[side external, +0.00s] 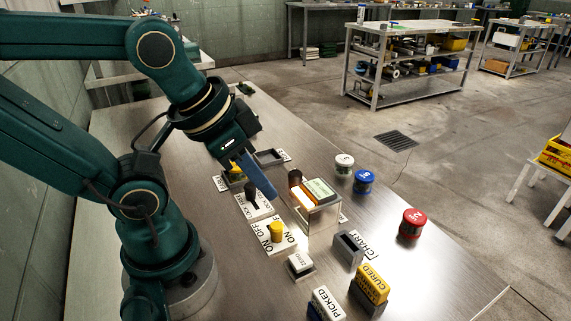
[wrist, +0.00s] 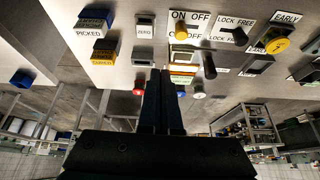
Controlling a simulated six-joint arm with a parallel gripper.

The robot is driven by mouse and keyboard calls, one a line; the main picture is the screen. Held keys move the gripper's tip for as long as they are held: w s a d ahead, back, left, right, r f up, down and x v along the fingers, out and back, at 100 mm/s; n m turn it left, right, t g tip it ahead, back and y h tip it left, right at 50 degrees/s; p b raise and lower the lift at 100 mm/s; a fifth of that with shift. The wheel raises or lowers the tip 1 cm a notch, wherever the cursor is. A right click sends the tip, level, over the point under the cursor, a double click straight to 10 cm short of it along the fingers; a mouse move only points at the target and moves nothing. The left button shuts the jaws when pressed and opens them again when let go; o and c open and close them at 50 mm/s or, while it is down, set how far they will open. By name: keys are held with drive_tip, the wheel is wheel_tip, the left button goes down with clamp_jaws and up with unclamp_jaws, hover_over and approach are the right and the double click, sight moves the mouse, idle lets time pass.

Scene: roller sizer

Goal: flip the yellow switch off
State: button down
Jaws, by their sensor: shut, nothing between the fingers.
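The yellow switch (side external: 276,231) is a short yellow lever on a white plate (side external: 262,246) marked ON and OFF. In the wrist view the yellow switch (wrist: 181,31) stands on the side of the plate under the ON lettering. My gripper (side external: 273,194) has blue fingers closed together with nothing between them. It hangs above the bench, behind the switch in the side view and apart from it. In the wrist view my gripper's dark fingertips (wrist: 160,72) are side by side, below the switch in the picture.
A dark lever on the LOCK/FREE plate (side external: 252,208) stands beside the switch. A clear box with a green display (side external: 320,189) is close on the right. The ZERO button (side external: 300,264), a grey CHART holder (side external: 347,247), PICKED and CURED blocks (side external: 372,283) and a red-topped jar (side external: 411,223) stand nearby.

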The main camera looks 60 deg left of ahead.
drive_tip(key=w+r+m+g+y, duration=0.1)
drive_tip(key=w+r+m+g, duration=0.3)
drive_tip(key=w+r+m, duration=0.2)
drive_tip(key=w+d+f+m+g+y, duration=0.2)
drive_tip(key=w+d+f+g, duration=0.2)
drive_tip(key=f, duration=0.6)
drive_tip(key=shift+w+d+f+m+g, duration=0.15)
drive_tip(key=shift+w+m+g, duration=0.25)
drive_tip(key=shift+w, duration=0.7)
